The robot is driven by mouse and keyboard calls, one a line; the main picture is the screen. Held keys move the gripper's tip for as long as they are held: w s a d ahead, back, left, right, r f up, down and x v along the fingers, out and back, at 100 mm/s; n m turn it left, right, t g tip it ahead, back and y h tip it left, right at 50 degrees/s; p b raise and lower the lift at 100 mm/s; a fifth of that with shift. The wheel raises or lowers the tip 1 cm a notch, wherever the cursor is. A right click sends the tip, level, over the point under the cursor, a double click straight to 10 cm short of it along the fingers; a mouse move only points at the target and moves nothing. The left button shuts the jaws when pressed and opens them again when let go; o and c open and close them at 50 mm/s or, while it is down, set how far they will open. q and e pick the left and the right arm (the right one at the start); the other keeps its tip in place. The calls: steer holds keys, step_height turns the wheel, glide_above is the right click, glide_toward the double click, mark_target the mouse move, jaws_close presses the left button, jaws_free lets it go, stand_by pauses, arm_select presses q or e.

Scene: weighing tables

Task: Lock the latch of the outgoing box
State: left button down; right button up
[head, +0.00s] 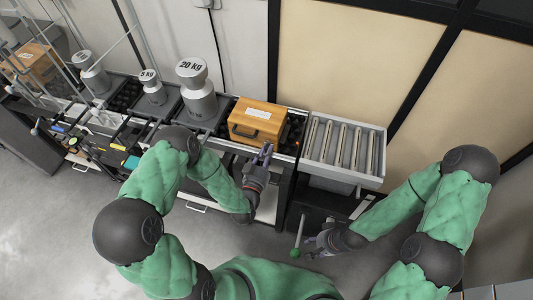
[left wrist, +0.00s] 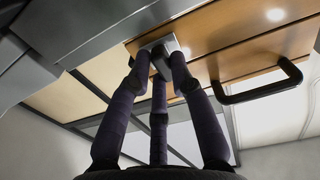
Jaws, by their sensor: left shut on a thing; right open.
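A wooden box (head: 262,114) with a white label and a dark front handle sits on the conveyor line, next to the roller section. My left gripper (head: 266,152) is at the front of this box, right of its handle. In the left wrist view the box's wooden face (left wrist: 225,35) shows from below, with a metal latch plate (left wrist: 148,42) on it. My left gripper's fingers (left wrist: 160,62) are closed around the small dark part of that latch. Its exact position is partly hidden by the fingers. My right gripper (head: 316,241) is open, low at the right, away from the box.
Grey weights, including a 20 kg one (head: 197,95) and a 5 kg one (head: 151,88), stand left of the box. A roller conveyor (head: 343,145) lies to its right. A green-knobbed lever (head: 296,252) stands beside my right gripper. Another wooden box (head: 37,62) is far left.

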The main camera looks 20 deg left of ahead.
arm_select(q)
steer(key=shift+f, duration=0.1)
steer(key=c, duration=1.1)
jaws_free()
steer(key=s, duration=1.2)
steer(key=shift+a, duration=0.4)
